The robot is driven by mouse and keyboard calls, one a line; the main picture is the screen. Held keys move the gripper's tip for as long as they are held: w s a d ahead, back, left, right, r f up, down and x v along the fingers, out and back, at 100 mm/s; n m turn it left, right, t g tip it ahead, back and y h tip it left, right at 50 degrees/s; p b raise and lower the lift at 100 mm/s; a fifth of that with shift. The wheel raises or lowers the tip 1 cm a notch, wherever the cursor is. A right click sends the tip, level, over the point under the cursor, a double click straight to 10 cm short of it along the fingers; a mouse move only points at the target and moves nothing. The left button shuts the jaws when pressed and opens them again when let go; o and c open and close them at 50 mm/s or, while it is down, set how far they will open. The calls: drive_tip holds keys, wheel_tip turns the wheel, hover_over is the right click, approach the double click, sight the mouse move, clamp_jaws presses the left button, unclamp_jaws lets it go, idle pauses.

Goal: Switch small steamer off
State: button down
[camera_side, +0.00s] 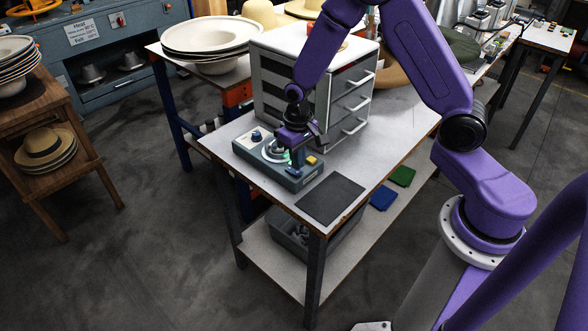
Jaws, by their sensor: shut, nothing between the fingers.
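The small steamer (261,169) is a low grey-blue box near the left front of the table. Its top carries a blue knob (257,135) on a pale plate at the left, a round pale part with some green in the middle, and a yellow piece (311,161) at the right. My gripper (297,165) points down over the right part of the steamer, close to the yellow piece. Its fingers are shut and hold nothing. I cannot tell whether the fingertips touch the steamer. My gripper hides part of its top.
A grey drawer cabinet (274,90) with white handles stands close behind the steamer. A dark mat (331,199) lies in front on the table (366,178). Blue (383,198) and green (402,176) pads lie at the right. A bin (290,236) sits on the lower shelf.

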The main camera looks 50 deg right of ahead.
sight(297, 172)
drive_tip(key=shift+f, duration=0.95)
idle(0.7)
drive_tip(key=shift+r, duration=3.55)
drive_tip(key=shift+a, duration=0.1)
drive_tip(key=s+a+r+n, duration=0.3)
drive_tip(key=s+r, duration=0.1)
drive_tip(key=s, duration=0.3)
drive_tip(key=s+a+r+n, duration=0.2)
drive_tip(key=s+r+n, duration=0.15)
drive_tip(key=s, duration=0.25)
drive_tip(key=s+d+r+n, duration=0.1)
drive_tip(key=s+r+n, duration=0.1)
drive_tip(key=s, duration=0.5)
drive_tip(key=s+d+r+n, duration=0.1)
drive_tip(key=s+r+n, duration=0.1)
drive_tip(key=s+n, duration=0.2)
drive_tip(key=s, duration=0.3)
drive_tip(key=shift+s+d, duration=0.35)
drive_tip(key=shift+d, duration=0.05)
